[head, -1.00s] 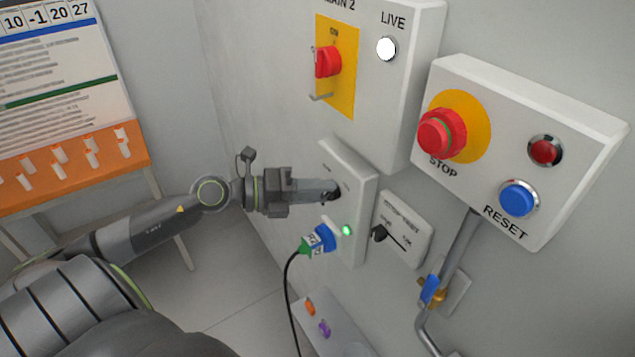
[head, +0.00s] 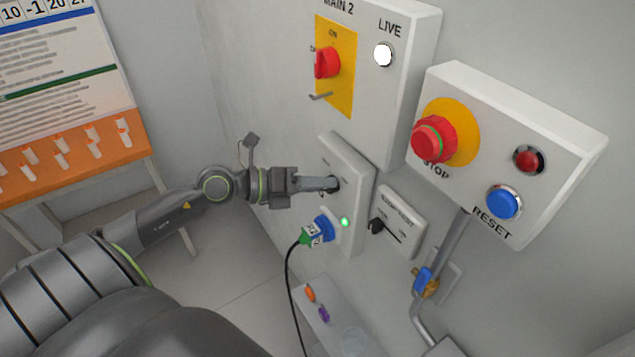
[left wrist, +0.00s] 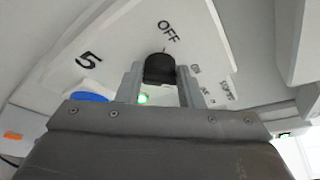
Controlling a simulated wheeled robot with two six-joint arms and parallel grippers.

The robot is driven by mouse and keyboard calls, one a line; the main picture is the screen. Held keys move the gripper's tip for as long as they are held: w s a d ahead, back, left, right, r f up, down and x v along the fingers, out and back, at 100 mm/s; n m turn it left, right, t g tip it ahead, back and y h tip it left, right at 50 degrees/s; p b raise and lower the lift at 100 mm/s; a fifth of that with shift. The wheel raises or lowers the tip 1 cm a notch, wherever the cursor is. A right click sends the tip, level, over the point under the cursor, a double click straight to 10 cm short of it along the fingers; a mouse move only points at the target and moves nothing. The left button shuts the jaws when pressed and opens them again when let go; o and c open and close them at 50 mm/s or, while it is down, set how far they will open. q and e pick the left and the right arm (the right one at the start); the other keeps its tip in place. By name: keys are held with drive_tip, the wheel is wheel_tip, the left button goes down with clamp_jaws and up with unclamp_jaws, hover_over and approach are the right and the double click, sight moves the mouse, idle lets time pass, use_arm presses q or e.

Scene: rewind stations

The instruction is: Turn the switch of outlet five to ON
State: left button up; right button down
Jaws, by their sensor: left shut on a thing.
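The outlet box (head: 352,200) is a pale, tilted-looking panel on the wall, and in the left wrist view its face (left wrist: 115,45) carries a "5" and the word OFF. My left gripper (head: 333,185) is at the upper part of this box. In the left wrist view its two fingers (left wrist: 160,76) are shut on a black switch knob (left wrist: 160,66), one on each side. The knob sits just below OFF, but its pointing direction is hard to tell. A green lamp (head: 344,222) glows lower on the box. My right gripper is not in view.
A blue connector (head: 323,227) with a green-ended black cable (head: 289,275) sticks out below my gripper. Floor to the left is free.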

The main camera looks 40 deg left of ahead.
use_arm(q)
drive_tip(key=o, duration=0.9)
drive_tip(key=shift+o, duration=0.2)
drive_tip(key=p+v, duration=1)
drive_tip(key=v, duration=0.7)
drive_tip(key=shift+s, duration=0.15)
drive_tip(key=shift+a, duration=0.15)
idle(0.5)
